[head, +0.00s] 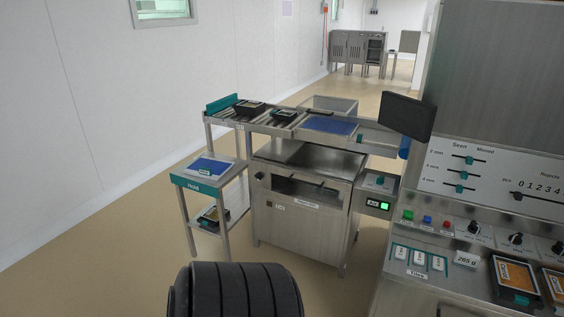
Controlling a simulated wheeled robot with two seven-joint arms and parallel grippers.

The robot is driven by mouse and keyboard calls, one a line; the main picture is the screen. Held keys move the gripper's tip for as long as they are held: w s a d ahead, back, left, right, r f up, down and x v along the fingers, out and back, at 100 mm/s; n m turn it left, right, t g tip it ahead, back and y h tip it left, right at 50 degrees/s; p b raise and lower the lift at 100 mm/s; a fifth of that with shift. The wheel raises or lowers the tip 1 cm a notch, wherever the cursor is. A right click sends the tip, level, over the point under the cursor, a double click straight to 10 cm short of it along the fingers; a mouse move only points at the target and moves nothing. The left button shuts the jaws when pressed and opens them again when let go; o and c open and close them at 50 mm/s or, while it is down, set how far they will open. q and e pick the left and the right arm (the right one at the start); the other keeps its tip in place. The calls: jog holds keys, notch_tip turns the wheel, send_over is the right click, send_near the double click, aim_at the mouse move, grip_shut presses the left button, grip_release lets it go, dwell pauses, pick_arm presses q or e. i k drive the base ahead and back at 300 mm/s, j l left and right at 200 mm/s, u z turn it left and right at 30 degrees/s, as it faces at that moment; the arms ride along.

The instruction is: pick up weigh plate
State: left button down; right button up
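I cannot tell for certain which thing is the weigh plate. A flat blue panel (330,125) lies level on top of the steel machine, at the right end of its roller track. Another flat blue sheet (212,166) lies on the small stand marked "Hold", with a small labelled item on it. Neither of my grippers is in view, so nothing shows as held.
Black trays (249,108) sit on the roller track (268,120). A dark screen (407,116) stands at the machine's right. A control console (470,232) with knobs, buttons and filled trays fills the right side. Floor is clear left of the Hold stand (181,182).

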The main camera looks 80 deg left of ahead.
aim_at(209, 165)
jog(key=u, duration=2.95)
jog(key=i+j+z, duration=0.1)
jog(key=i+j, duration=0.15)
jog(key=i, duration=0.2)
jog(key=i+j+z, duration=0.1)
jog(key=i+j, duration=0.15)
jog(key=i, duration=0.2)
jog(key=i+j, duration=0.3)
jog(key=i+z, duration=0.05)
jog(key=i, duration=0.05)
